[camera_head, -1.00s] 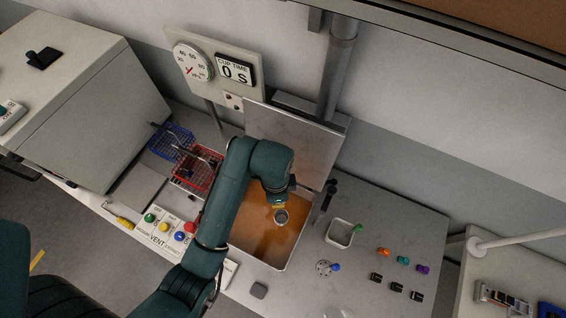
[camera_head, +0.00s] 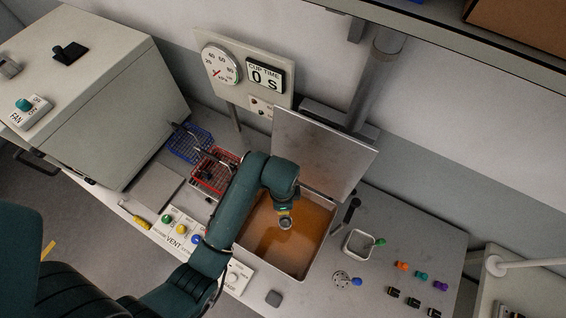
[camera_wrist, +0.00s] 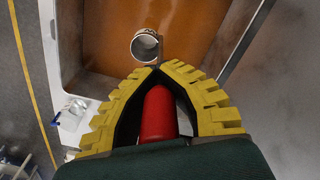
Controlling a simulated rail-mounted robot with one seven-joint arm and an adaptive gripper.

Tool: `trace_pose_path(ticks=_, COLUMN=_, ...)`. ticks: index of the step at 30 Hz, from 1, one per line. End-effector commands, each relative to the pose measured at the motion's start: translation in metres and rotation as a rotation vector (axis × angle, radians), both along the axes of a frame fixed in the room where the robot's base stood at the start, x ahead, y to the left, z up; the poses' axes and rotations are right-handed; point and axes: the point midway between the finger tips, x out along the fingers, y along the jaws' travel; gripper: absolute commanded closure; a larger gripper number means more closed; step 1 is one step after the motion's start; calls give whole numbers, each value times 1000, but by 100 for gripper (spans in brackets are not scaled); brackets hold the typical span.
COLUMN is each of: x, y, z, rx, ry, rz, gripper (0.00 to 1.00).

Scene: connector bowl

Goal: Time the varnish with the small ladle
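The small ladle shows as a round metal cup (camera_wrist: 146,45) and a red handle (camera_wrist: 158,115) in the wrist view. My gripper (camera_wrist: 156,69) has its yellow-padded fingers closed around the red handle, with the cup just beyond the fingertips. In the head view my gripper (camera_head: 284,208) points down into the open tank, with the cup (camera_head: 285,222) over the orange-brown varnish (camera_head: 275,245). I cannot tell whether the cup touches the varnish. The cup timer (camera_head: 265,77) reads 0 S.
The tank's grey lid (camera_head: 320,150) stands open behind. Red (camera_head: 214,170) and blue (camera_head: 189,142) wire baskets and a VENT button panel (camera_head: 178,236) are at left. A small square dish (camera_head: 359,244) and several coloured connectors are at right.

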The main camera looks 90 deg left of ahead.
Motion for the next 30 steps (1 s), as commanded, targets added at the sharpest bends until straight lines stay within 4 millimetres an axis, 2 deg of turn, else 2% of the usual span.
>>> trace_pose_path(ticks=30, x=0, y=0, z=-114, rx=-1, ry=0, rz=0, gripper=100)
